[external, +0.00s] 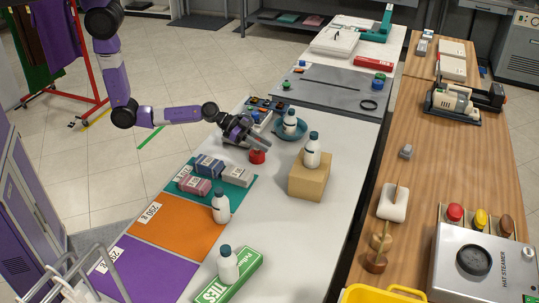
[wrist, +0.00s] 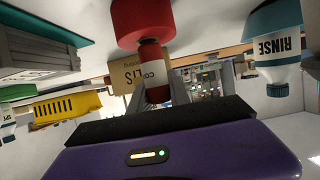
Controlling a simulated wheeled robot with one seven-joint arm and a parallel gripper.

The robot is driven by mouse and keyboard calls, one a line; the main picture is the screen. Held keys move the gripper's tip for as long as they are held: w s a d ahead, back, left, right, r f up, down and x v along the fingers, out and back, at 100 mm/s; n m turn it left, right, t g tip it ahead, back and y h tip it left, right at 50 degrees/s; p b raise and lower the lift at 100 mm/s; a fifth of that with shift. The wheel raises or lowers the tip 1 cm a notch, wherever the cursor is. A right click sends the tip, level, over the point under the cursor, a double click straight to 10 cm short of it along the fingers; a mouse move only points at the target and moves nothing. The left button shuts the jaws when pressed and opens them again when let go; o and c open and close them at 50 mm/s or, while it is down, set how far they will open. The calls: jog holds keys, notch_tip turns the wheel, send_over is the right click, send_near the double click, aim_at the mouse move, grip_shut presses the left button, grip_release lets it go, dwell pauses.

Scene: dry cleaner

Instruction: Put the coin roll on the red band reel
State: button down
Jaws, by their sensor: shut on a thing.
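The red band reel (external: 257,157) stands on the white table, just under my gripper (external: 261,142). In the wrist view, which is upside down, the reel (wrist: 143,22) is the wide red cylinder at the top. The coin roll (wrist: 152,58) is a narrower red cylinder with a white label starting "CO". It is upright, end to end with the reel in that view; whether they touch I cannot tell. My gripper is shut on the coin roll. In the external view my fingers hide most or all of the roll.
A cardboard box (external: 307,182) bearing a white bottle (external: 312,152) stands to the right. A blue bowl (external: 279,127) with another bottle (external: 290,121) is just behind. Small boxes (external: 209,166) lie on the teal mat (external: 232,194) to the left. More bottles stand nearer the camera.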

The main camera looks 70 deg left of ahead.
jog(key=shift+f, duration=0.3)
jog(key=c, duration=1.2)
grip_release()
jog(key=shift+r, duration=0.15)
jog(key=shift+a+r, duration=0.1)
jog(key=b+v, duration=0.2)
jog(key=v, duration=1)
